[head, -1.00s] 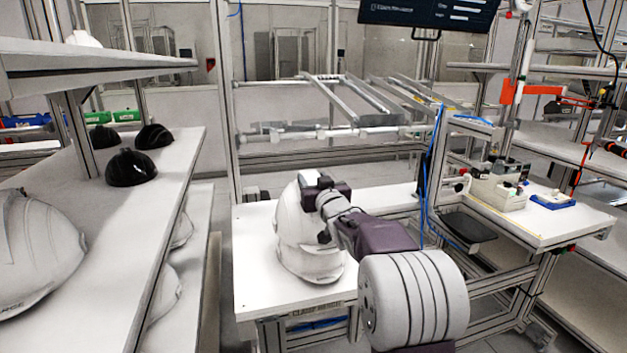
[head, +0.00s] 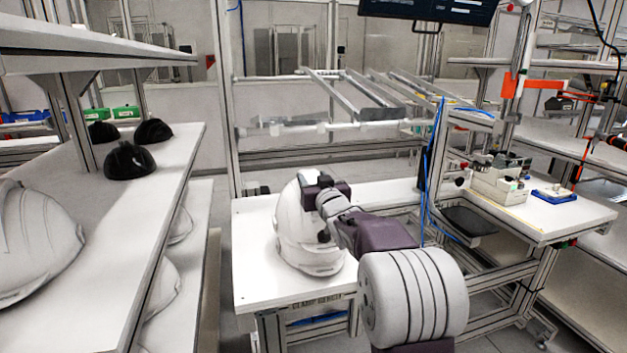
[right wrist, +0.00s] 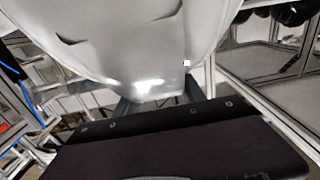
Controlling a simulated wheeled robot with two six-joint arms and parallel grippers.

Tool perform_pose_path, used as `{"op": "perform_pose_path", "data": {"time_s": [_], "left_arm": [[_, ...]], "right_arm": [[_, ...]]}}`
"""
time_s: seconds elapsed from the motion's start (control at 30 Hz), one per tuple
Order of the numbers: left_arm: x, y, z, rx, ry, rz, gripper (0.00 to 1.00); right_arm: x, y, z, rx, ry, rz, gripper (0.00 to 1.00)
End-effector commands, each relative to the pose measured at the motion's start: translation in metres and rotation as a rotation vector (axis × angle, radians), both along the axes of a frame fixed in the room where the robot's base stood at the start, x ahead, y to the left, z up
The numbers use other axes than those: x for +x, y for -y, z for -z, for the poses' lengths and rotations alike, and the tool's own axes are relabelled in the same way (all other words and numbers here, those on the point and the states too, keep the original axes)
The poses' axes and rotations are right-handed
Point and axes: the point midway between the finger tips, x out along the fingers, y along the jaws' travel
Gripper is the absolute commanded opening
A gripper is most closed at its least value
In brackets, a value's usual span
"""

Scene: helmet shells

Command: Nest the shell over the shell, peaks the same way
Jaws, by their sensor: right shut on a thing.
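A white helmet shell (head: 288,218) is held by my right gripper (head: 322,192) over the front white worktable (head: 255,285). A second white shell (head: 318,264) sits on this table below it, and only its lower part shows. The held shell covers the top of the lower one and looks fitted over it. How closely they touch and whether their peaks line up is hard to tell. In the right wrist view the held shell (right wrist: 130,40) fills the top, against the dark gripper (right wrist: 155,108). My left gripper is out of view.
More white shells lie on the left shelves, one large near shell (head: 35,240) on the upper board. Black shells (head: 130,160) stand farther back there. An aluminium post (head: 226,100) rises behind the table. A side bench (head: 535,215) with small equipment stands right.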

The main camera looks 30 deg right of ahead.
Motion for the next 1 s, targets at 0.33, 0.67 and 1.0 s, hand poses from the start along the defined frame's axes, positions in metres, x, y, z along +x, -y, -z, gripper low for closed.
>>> {"op": "perform_pose_path", "data": {"time_s": [0.33,0.67,1.0], "left_arm": [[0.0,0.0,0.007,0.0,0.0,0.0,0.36],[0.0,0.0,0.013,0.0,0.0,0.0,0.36],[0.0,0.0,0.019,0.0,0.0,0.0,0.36]], "right_arm": [[0.0,0.0,0.007,-0.001,0.003,0.0,0.0],[0.0,0.0,0.013,-0.001,0.003,0.0,0.0],[0.0,0.0,0.02,-0.001,0.003,0.0,0.0]]}}
